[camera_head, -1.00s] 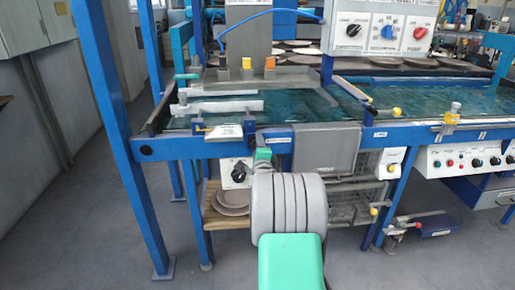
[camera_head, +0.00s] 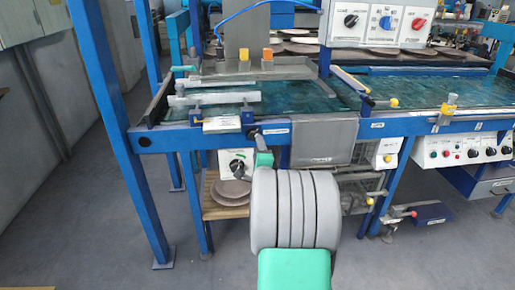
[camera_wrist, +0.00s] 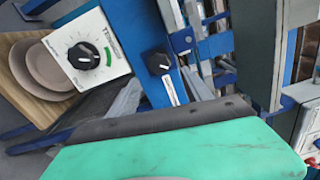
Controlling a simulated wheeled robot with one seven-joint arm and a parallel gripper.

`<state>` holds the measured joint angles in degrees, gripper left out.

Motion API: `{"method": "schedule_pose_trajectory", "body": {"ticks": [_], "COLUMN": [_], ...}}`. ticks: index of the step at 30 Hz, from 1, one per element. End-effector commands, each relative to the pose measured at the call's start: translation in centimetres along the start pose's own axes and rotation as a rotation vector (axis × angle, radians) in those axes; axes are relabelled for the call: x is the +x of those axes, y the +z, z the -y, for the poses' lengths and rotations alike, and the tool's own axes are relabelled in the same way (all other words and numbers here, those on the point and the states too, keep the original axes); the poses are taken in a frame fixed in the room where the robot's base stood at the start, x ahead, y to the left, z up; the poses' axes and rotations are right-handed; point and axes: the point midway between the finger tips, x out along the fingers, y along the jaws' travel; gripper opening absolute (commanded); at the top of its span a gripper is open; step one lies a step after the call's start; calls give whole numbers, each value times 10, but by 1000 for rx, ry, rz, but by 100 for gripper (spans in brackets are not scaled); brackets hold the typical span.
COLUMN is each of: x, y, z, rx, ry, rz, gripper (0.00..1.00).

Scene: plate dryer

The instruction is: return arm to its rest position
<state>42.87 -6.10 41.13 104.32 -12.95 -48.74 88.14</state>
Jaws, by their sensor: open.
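My arm reaches forward from the bottom centre of the head view, with a green link and thick grey rings in front of the blue plate dryer frame (camera_head: 360,133). My gripper (camera_head: 258,138) is mostly hidden behind the rings; a small green part and a dark, thin part show just beyond them, in front of the frame's front rail. In the wrist view a large green part with a dark edge fills the bottom. The gripper is open, and I see nothing held. I cannot tell whether it touches the rail.
A white dial box (camera_head: 236,162) and stacked plates (camera_head: 232,191) on a wooden shelf (camera_head: 222,209) sit below the rail. The dial box (camera_wrist: 97,50) and plates (camera_wrist: 48,68) are close in the wrist view. A blue post (camera_head: 122,140) stands left. Grey floor left of it is clear.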

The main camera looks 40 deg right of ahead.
Motion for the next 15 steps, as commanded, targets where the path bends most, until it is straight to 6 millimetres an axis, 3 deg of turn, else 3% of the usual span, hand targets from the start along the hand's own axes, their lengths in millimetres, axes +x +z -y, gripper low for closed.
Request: {"method": "schedule_pose_trajectory", "body": {"ticks": [5, 7, 8, 11, 12, 14, 15], "x": [0, -2, -4, -24, -41, -75, -101], "y": [3, 20, 32, 96, 126, 166, 188], "z": [3, 14, 20, 50, 63, 80, 88], "rx": [-8, -55, -93, -319, -444, -647, -783], "ry": [6, 39, 68, 214, 284, 389, 451], "rz": [4, 28, 46, 161, 231, 354, 444], "gripper": [58, 58, 58, 58, 58, 58, 58]}}
